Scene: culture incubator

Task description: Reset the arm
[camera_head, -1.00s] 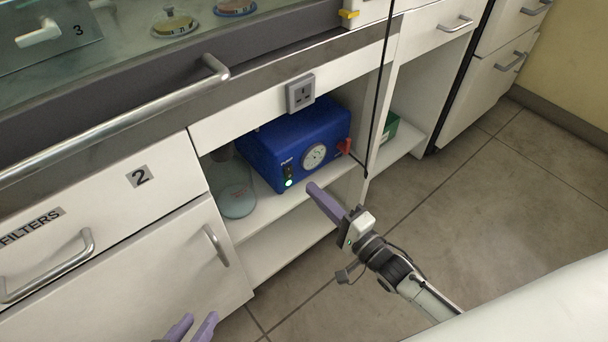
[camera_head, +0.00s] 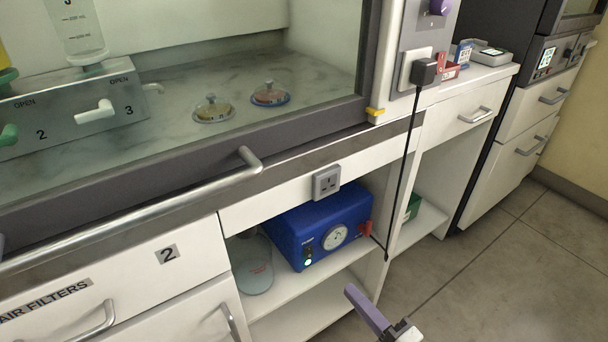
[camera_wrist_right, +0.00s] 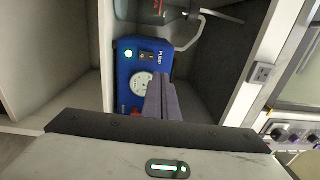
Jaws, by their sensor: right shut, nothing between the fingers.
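My right gripper (camera_head: 350,291) shows at the bottom of the head view, in front of the open shelf. Its purple fingers are shut together with nothing between them. The right wrist view also shows the shut fingers (camera_wrist_right: 163,88), overlapping the blue pump in the picture. The blue pump (camera_head: 312,222), with a dial and a lit green light, sits on the shelf; it also shows in the wrist view (camera_wrist_right: 128,72). My left gripper cannot be made out in the head view.
A glass flask (camera_head: 254,265) stands left of the pump. A black cable (camera_head: 402,170) hangs from a plug beside the cabinet. A metal handle bar (camera_head: 150,212) sticks out along the front. Two lidded dishes (camera_head: 213,110) lie behind glass. Open floor (camera_head: 500,270) is at right.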

